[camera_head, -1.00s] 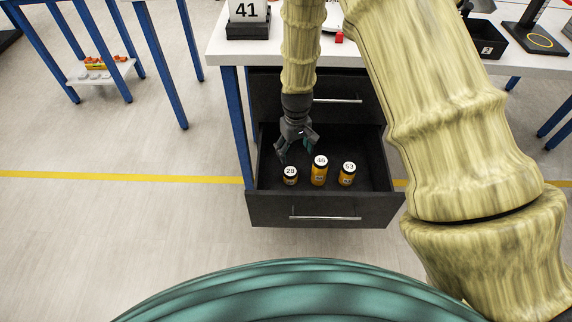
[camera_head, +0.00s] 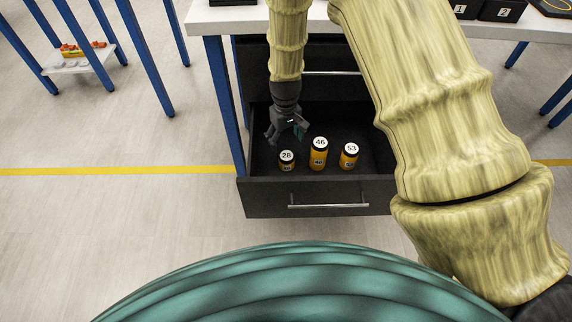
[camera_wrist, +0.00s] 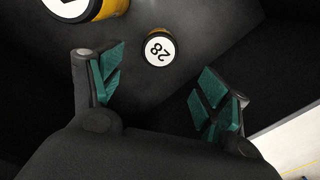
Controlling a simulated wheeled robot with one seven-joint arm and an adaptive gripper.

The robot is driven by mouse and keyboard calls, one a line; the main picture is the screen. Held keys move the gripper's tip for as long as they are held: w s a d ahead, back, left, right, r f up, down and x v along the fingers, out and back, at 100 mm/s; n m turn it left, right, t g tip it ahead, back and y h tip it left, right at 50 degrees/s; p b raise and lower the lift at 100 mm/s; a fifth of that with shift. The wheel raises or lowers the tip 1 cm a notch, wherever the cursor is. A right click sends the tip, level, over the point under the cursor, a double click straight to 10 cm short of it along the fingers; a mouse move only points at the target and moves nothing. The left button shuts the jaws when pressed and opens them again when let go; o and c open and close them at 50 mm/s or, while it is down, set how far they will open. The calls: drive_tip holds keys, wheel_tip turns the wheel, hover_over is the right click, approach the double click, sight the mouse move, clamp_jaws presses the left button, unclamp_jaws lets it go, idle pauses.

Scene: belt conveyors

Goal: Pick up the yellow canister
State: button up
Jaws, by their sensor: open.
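Several canisters stand upright in an open dark drawer (camera_head: 262,190). They are orange-yellow with white numbered lids. The short one marked 28 (camera_head: 286,165) is at the left, the tall one marked 46 (camera_head: 318,158) in the middle and the one marked 53 (camera_head: 348,160) at the right. My gripper (camera_head: 284,134) is open and empty, pointing down into the drawer just behind canister 28. In the wrist view canister 28 (camera_wrist: 159,47) shows lid-on beyond the gap between my open fingers (camera_wrist: 160,88), apart from them. Part of another canister (camera_wrist: 91,10) shows at the top left.
The drawer sits under a white table (camera_head: 222,22) with blue legs (camera_head: 222,95). A low shelf (camera_head: 85,62) with small red and orange items stands at the far left. Open floor lies left of the drawer.

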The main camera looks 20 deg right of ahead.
sight(287, 155)
drive_tip(key=shift+s+d+f+b, duration=0.1)
drive_tip(key=shift+f+b, duration=0.3)
drive_tip(key=shift+f, duration=2.4)
drive_tip(key=shift+s+f+b, duration=0.1)
drive_tip(key=shift+f+b, duration=0.3)
drive_tip(key=shift+f, duration=2.35)
drive_tip(key=shift+c, duration=0.2)
drive_tip(key=c, duration=1.1)
drive_tip(key=shift+c, duration=0.2)
drive_tip(key=shift+r, duration=0.15)
